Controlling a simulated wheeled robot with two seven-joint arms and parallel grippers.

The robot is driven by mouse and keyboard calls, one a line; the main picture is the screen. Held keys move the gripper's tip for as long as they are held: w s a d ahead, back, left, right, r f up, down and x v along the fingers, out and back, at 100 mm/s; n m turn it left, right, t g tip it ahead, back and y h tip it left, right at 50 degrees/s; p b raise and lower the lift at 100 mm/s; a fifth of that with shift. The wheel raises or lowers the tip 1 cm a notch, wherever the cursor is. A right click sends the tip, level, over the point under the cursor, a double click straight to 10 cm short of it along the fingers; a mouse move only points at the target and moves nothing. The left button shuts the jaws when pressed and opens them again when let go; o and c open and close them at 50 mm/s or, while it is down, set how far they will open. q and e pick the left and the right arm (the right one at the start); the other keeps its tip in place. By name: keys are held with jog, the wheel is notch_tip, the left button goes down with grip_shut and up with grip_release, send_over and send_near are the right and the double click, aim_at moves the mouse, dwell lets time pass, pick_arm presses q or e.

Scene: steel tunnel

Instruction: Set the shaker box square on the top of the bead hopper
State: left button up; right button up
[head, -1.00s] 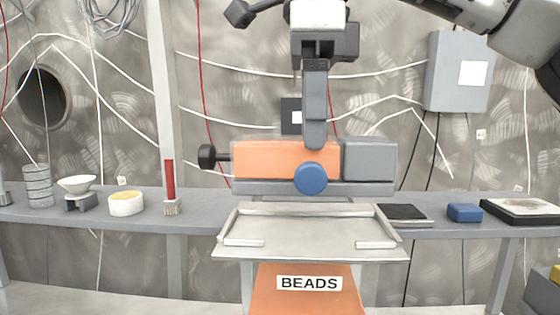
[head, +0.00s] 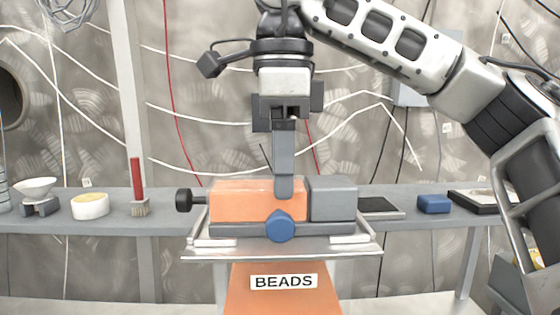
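The shaker box (head: 240,198) is an orange and grey block with a grey base strip, a blue knob in front and a black knob at its left end. My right gripper (head: 284,190) points straight down on it. One finger lies against the orange front, and the other is hidden behind the box. The bead hopper (head: 285,300) is orange with a BEADS label. Its steel top (head: 285,252) has raised corner rails. The box looks level and sits between the rails; whether it touches the top I cannot tell. My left gripper is not in view.
A grey shelf (head: 100,224) runs behind the hopper. Cables hang on the wall.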

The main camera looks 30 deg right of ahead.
jog(key=shift+o, duration=0.8)
jog(key=shift+r, duration=0.1)
notch_tip(320, 180, up, 12)
dwell(0.7)
